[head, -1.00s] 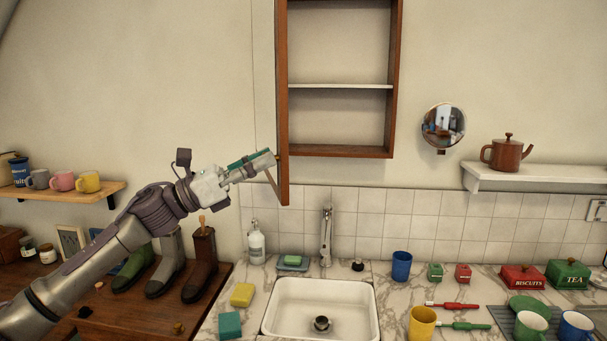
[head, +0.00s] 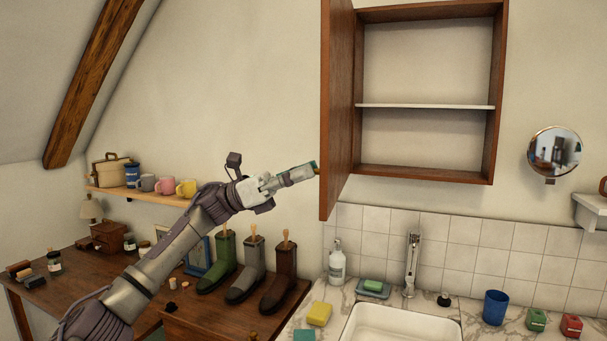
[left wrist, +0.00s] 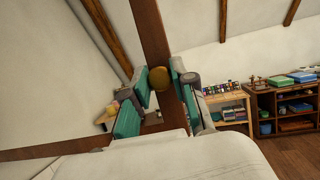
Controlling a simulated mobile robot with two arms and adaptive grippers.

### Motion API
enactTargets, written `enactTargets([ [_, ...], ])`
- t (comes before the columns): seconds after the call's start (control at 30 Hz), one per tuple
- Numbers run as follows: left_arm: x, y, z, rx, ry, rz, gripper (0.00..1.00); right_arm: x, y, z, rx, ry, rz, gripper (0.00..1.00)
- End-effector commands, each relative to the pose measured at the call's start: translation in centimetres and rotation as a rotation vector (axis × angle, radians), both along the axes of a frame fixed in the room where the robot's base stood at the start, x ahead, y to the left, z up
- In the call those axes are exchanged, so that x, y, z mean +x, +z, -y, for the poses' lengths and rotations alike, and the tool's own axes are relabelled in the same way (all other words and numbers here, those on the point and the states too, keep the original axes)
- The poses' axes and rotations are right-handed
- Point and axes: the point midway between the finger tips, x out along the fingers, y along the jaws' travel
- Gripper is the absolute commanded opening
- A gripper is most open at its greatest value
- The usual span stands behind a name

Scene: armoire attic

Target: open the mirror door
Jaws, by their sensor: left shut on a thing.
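The mirror door (head: 338,120) of the wooden wall cabinet (head: 499,95) stands swung wide open at the cabinet's left side, its brown inner face towards me. The cabinet is empty, with one pale shelf (head: 425,106). My left gripper (head: 311,172) is at the door's free edge, low down. In the left wrist view its fingers (left wrist: 163,85) are closed around a round brass knob (left wrist: 159,78) on the wooden door frame (left wrist: 150,30). The mirror face is turned away in the head view. My right gripper is not in view.
Below are a white sink (head: 400,325), a tap (head: 411,265) and a soap bottle (head: 337,262). A round mirror (head: 555,150) hangs at right. Wall space left of the door is clear.

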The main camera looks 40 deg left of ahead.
Motion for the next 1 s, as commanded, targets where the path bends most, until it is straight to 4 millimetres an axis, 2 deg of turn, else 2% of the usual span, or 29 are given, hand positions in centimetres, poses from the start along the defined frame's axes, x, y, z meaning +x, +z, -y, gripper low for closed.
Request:
enactTargets([
  [0.03, 0.0, 0.3, -0.1, -0.005, 0.004, 0.004, 0.27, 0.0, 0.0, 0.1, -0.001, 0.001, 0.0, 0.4],
  [0.17, 0.0, 0.3, -0.1, -0.004, 0.003, 0.004, 0.49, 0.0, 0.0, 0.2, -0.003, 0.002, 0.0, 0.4],
  [0.57, -0.2, -0.1, -0.6, -0.002, 0.004, 0.0, 0.5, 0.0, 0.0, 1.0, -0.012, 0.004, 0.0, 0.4],
  [0.67, -0.7, -0.7, -1.7, -0.003, 0.006, -0.001, 0.5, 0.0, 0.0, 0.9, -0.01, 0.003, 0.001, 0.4],
  [1.0, -3.4, -3.4, -7.7, -0.004, 0.006, 0.0, 0.5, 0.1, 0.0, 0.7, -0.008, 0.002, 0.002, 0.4],
])
